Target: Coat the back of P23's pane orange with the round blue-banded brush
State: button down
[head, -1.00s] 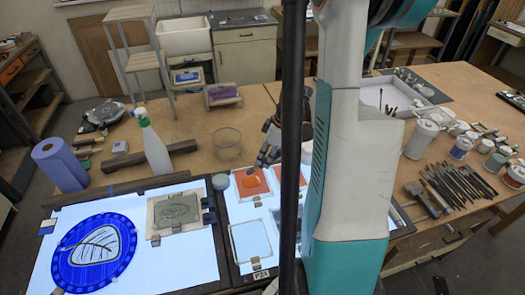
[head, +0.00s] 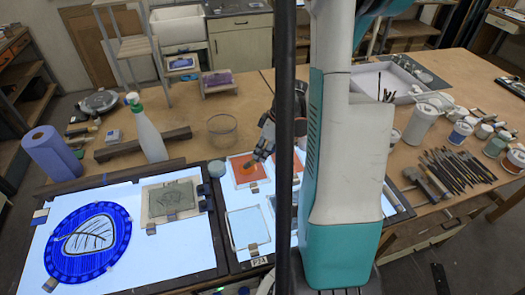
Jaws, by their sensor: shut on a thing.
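My gripper (head: 266,138) is over the right end of the lit panel, partly hidden by the dark upright. It is shut on what looks like a brush, whose greyish tip (head: 249,164) is over an orange pane (head: 243,177). I cannot tell whether the tip touches the glass. The brush's blue band does not show. A second orange pane (head: 299,162) is partly hidden behind the upright. A pale pane (head: 249,226) sits in front, with a label (head: 260,262) that seems to read P24. No P23 label is legible.
A lit panel (head: 140,255) on the left holds a blue leaf disc (head: 87,243) and a grey-green plate (head: 172,199). A spray bottle (head: 147,130), a glass bowl (head: 222,131) and a blue roll (head: 52,153) stand behind. Brushes (head: 455,170) and jars lie right of my arm.

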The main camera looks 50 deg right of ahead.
jog(key=shift+f+b, duration=0.45)
jog(key=shift+b, duration=0.3)
dwell(1.2)
dwell(0.4)
jog(key=shift+r+p, duration=0.7)
jog(key=shift+r, duration=0.45)
jog(key=shift+r+p, duration=1.3)
jog(key=shift+r, duration=0.7)
jog(key=shift+s+f, duration=0.1)
